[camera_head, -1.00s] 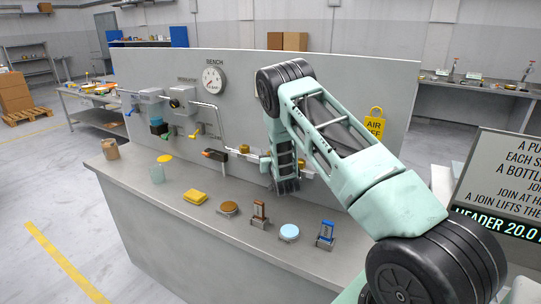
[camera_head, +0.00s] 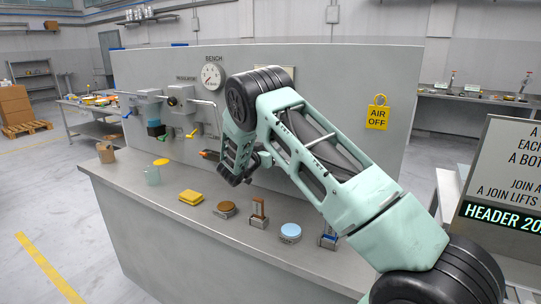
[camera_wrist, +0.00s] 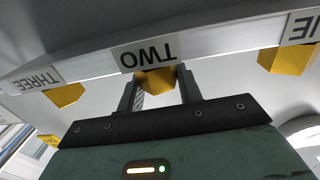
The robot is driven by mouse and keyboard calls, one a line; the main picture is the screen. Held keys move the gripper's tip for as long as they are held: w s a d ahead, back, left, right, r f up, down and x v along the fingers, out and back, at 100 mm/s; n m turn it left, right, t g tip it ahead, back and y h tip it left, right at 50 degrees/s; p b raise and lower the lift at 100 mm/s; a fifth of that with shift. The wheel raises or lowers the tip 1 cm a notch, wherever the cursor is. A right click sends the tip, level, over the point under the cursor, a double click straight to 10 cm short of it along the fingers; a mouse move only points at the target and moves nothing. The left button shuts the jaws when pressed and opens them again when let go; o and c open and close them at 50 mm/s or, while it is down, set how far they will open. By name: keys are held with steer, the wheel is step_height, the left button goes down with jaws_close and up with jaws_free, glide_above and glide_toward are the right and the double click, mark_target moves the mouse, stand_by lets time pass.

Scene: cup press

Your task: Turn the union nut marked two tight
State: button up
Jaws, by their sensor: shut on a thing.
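In the wrist view, which is upside down, a brass-yellow union nut (camera_wrist: 157,82) hangs under the white rail's label TWO (camera_wrist: 146,55). My gripper (camera_wrist: 160,90) is shut on this nut, one dark finger on each side of it. A second yellow nut (camera_wrist: 66,95) is beside the label THREE (camera_wrist: 40,78) at the left, and another (camera_wrist: 286,60) by the partly cut-off label ONE at the right. In the head view my arm covers the nuts and the fingertips.
A gauge (camera_head: 213,77) and a yellow AIR OFF tag (camera_head: 377,117) are on the panel. A sign board (camera_head: 505,180) stands at the right.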

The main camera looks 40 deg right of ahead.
steer(key=shift+m+g+h+b, duration=0.35)
steer(key=shift+m+g, duration=0.65)
steer(key=shift+g, duration=0.6)
steer(key=shift+r, duration=0.1)
steer(key=o, duration=1)
steer(key=shift+a, duration=0.1)
steer(key=s+a+b, duration=0.1)
steer(key=a+b, duration=0.3)
steer(key=a, duration=1.3)
steer(key=shift+s+g, duration=0.15)
steer(key=shift+g, duration=0.15)
steer(key=shift+a, duration=0.1)
